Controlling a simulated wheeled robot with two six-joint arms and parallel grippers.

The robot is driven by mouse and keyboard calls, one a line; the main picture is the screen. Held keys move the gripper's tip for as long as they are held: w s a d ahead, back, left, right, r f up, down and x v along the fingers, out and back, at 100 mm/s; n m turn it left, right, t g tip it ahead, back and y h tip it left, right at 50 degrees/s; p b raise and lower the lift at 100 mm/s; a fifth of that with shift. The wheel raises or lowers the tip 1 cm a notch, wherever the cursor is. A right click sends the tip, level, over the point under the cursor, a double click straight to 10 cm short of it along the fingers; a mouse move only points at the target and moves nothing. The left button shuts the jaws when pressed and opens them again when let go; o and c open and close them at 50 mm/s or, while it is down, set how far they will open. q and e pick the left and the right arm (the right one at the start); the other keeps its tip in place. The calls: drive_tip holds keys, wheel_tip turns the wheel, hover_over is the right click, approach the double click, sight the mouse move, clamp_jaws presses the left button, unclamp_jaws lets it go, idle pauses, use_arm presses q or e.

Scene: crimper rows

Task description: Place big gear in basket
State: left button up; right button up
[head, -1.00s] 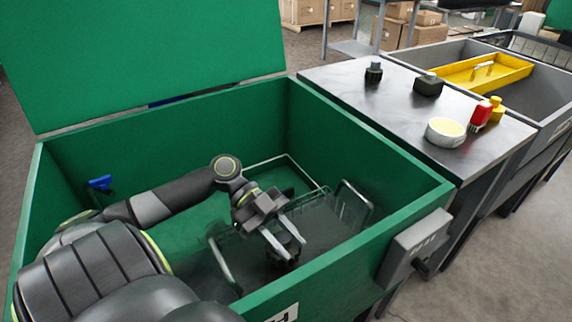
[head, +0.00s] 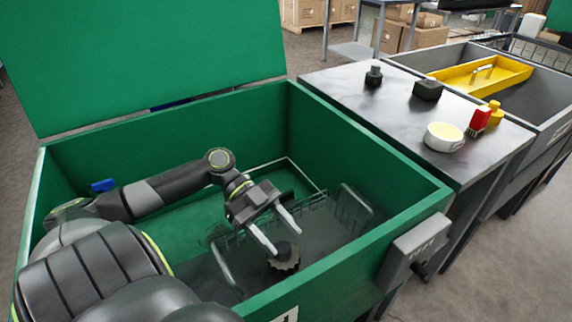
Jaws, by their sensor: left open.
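The big gear (head: 284,258), dark and toothed with a round hub on top, sits in the wire basket (head: 352,210) inside the green bin. My left gripper (head: 282,236) is open, with its two pale fingers pointing down toward the gear. The fingers are above and around the hub's far side, and I see nothing held between them. The near-left basket handle (head: 222,262) stands to the left of the gear. My right gripper is not in view.
The green bin (head: 400,205) has high walls around my left arm and a raised lid (head: 140,60) behind. A yellow tray (head: 515,72) lies beyond.

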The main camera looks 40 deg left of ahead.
use_arm(q)
drive_tip(key=p+v, duration=0.2)
drive_tip(key=v, duration=0.7)
drive_tip(key=shift+a, duration=0.3)
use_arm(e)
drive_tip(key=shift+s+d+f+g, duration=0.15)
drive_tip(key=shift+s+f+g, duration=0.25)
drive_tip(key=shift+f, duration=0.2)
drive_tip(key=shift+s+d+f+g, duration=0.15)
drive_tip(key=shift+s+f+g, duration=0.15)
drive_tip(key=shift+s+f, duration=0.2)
use_arm(q)
drive_tip(key=shift+r, duration=0.1)
drive_tip(key=shift+r, duration=0.1)
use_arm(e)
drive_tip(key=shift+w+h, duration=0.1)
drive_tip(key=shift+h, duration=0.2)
